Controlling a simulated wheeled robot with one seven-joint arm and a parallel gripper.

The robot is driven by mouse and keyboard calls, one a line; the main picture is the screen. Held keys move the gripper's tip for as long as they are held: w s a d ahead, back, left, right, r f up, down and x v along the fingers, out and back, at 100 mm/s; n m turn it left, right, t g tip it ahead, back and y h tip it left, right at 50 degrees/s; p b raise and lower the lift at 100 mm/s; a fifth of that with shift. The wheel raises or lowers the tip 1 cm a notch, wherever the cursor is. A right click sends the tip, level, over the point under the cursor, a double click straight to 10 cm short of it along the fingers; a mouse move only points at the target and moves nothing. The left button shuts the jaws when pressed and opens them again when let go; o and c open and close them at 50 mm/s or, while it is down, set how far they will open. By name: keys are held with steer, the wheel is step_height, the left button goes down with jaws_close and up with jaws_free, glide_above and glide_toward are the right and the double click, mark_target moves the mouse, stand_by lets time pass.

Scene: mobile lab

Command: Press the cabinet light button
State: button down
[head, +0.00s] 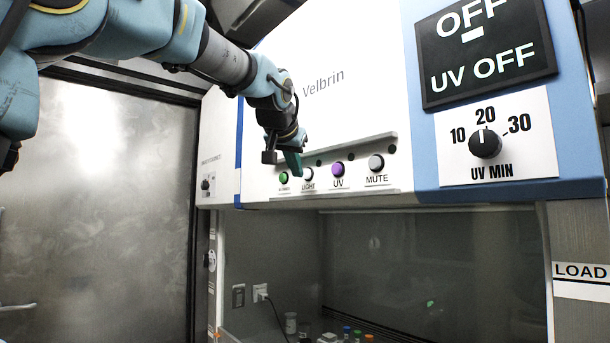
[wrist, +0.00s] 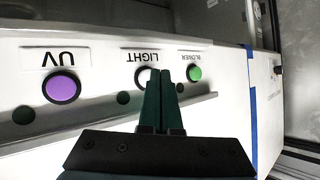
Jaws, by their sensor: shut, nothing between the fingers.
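The light button (head: 308,174) is a pale round knob above the LIGHT label, on the button strip of the white cabinet (head: 375,95). My gripper (head: 297,172) is shut and empty, its green fingertips just left of the light button in the head view. In the wrist view, which is upside down, my gripper (wrist: 165,72) points at the panel and its fingers cover much of the light button (wrist: 143,76). I cannot tell whether the tips touch it.
The green blower button (head: 284,177), purple UV button (head: 338,169) and grey mute button (head: 376,162) share the strip. A UV timer dial (head: 485,144) is at the right. Small bottles (head: 347,332) stand inside the cabinet below.

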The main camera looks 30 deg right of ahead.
steer(key=shift+w+d, duration=0.1)
steer(key=shift+d, duration=0.4)
stand_by(0.5)
steer(key=shift+a, duration=0.1)
steer(key=shift+s+a, duration=0.2)
steer(key=shift+a, duration=0.6)
steer(key=shift+s+a+b, duration=0.25)
steer(key=shift+a+b, duration=0.3)
steer(key=shift+a, duration=0.7)
steer(key=shift+s+a+b, duration=0.25)
steer(key=shift+a+b, duration=0.3)
steer(key=shift+a, duration=0.7)
